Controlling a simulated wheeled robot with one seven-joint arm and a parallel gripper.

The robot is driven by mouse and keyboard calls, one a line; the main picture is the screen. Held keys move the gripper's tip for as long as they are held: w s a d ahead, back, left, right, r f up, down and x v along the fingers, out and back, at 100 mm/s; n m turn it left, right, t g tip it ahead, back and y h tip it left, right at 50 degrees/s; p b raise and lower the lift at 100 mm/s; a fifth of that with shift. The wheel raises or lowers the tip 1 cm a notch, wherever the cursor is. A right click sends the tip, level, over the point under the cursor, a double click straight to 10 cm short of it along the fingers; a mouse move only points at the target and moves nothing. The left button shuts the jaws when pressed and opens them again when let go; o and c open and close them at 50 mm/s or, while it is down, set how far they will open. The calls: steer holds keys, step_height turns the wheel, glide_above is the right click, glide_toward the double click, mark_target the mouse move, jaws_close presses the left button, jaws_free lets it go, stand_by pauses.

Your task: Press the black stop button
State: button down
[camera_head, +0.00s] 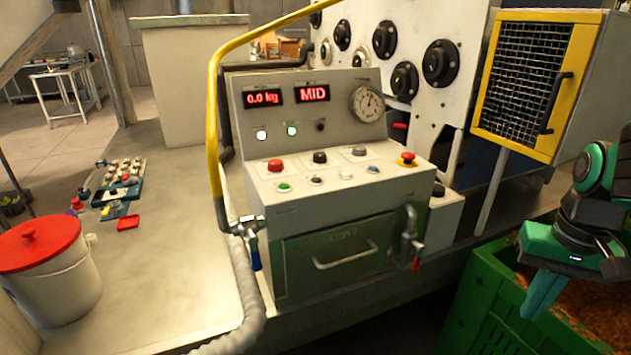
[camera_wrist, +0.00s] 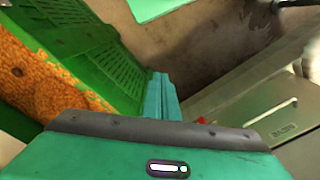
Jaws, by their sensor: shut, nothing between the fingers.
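The black button (camera_head: 320,157) sits on the sloped top of the white control console (camera_head: 335,200), between a red button (camera_head: 275,165) and a grey button (camera_head: 360,151). My gripper (camera_head: 533,308) is at the right side of the head view, pointing down over the green crate, well to the right of the console and apart from it. Its fingers (camera_wrist: 162,97) are together and empty in the wrist view. The black button does not show in the wrist view.
A red mushroom button (camera_head: 408,157) is on the console's right end. A yellow rail (camera_head: 213,120) rises at its left. Taps with blue and red handles stick out in front. The green crate (camera_head: 480,305) with brown contents lies below my gripper. A yellow-framed mesh cabinet (camera_head: 525,80) stands above.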

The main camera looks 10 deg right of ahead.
steer(key=w+a+r+t, duration=0.2)
steer(key=w+r, duration=0.2)
steer(key=w, duration=0.6)
step_height(320, 180, up, 16)
steer(key=n+t+y, duration=0.2)
steer(key=t+y, duration=0.2)
steer(key=t, duration=0.2)
glide_above(319, 182)
steer(key=shift+f, duration=0.1)
steer(key=shift+f, duration=0.1)
steer(key=shift+f, duration=4.35)
steer(key=shift+f, duration=0.35)
